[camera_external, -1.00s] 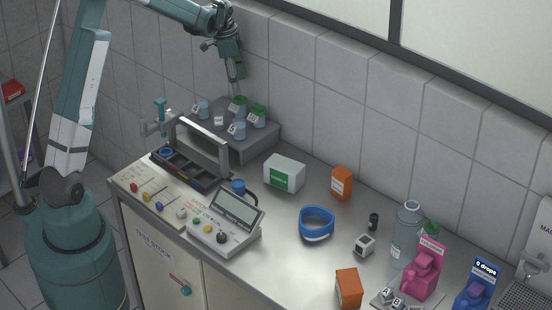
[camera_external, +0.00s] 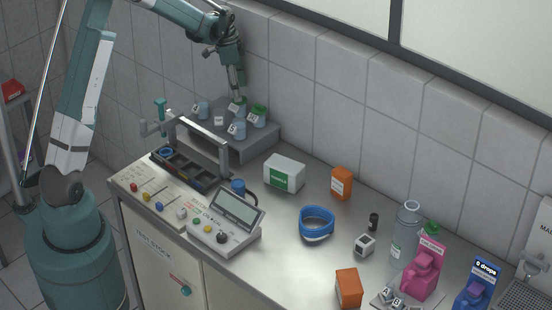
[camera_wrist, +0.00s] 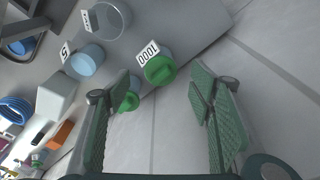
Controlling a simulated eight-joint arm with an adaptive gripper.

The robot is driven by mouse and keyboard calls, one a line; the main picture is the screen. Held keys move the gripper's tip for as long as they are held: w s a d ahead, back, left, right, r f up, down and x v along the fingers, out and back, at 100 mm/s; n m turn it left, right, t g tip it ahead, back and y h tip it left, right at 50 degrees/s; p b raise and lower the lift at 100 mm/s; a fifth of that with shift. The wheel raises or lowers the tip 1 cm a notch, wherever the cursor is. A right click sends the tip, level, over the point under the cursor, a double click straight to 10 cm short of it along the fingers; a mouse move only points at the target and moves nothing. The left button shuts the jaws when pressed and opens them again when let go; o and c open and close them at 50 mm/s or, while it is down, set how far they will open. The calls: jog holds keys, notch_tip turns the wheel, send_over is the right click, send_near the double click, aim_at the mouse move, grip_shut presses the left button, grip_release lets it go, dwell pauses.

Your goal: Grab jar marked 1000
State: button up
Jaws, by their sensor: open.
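The jar marked 1000 (camera_wrist: 160,69) has a green lid and a white label in the wrist view. A second green-lidded jar (camera_wrist: 129,101) is partly hidden behind the left finger.
A blue-lidded jar marked 5 (camera_wrist: 87,60) and a clear glass jar (camera_wrist: 106,20) stand close by. The tiled wall (camera_external: 310,125) is just behind the block (camera_external: 262,142). A black rack with a tall grey handle (camera_external: 205,145) stands in front of it.

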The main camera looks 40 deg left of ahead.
aim_at(239, 109)
jog(key=shift+f, duration=0.2)
jog(key=shift+d+f+p, duration=0.2)
jog(key=shift+f+p, duration=0.1)
jog(key=shift+f, duration=2.25)
jog(key=shift+c, duration=0.5)
jog(key=c, duration=1.1)
